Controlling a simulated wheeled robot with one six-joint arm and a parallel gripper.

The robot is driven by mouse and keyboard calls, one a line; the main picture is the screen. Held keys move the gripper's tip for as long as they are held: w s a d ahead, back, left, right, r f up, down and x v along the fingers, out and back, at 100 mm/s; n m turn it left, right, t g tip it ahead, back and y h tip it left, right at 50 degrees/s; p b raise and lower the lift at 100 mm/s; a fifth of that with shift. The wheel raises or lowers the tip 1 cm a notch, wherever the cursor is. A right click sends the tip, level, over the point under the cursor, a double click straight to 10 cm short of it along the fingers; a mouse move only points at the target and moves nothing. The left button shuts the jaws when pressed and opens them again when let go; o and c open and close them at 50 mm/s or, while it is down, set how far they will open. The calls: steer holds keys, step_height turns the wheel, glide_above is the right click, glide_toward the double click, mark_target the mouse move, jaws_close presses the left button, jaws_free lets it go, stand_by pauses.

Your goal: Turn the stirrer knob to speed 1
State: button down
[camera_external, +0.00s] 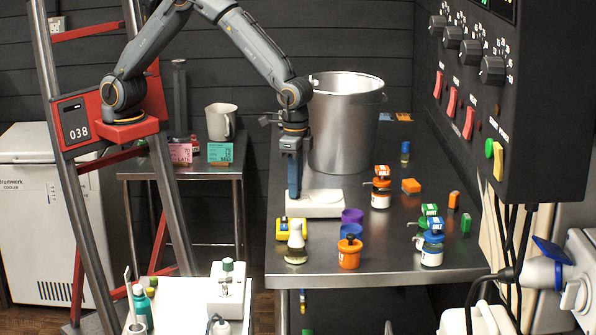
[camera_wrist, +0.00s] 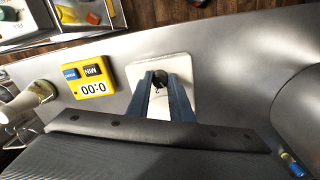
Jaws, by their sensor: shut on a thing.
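The stirrer (camera_external: 330,204) is a low white block on the metal table. In the wrist view its white top (camera_wrist: 181,68) shows around a small dark knob (camera_wrist: 158,77). My gripper (camera_external: 294,193) points straight down over the left part of the stirrer. Its two blue fingers (camera_wrist: 160,82) stand on either side of the knob and are shut on it. The knob is hidden in the external view. Its speed marks cannot be read.
A yellow timer (camera_wrist: 90,79) lies beside the stirrer, near a small flask (camera_external: 296,246). A large metal pot (camera_external: 345,130) stands behind. Several small jars, including an orange one (camera_external: 349,252), stand to the right. A black control panel (camera_external: 530,120) overhangs the right side.

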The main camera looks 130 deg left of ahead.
steer(key=shift+w+m, duration=0.1)
steer(key=shift+m, duration=0.3)
steer(key=c, duration=1.6)
jaws_free()
steer(key=shift+r+b, duration=1)
steer(key=shift+r, duration=2.95)
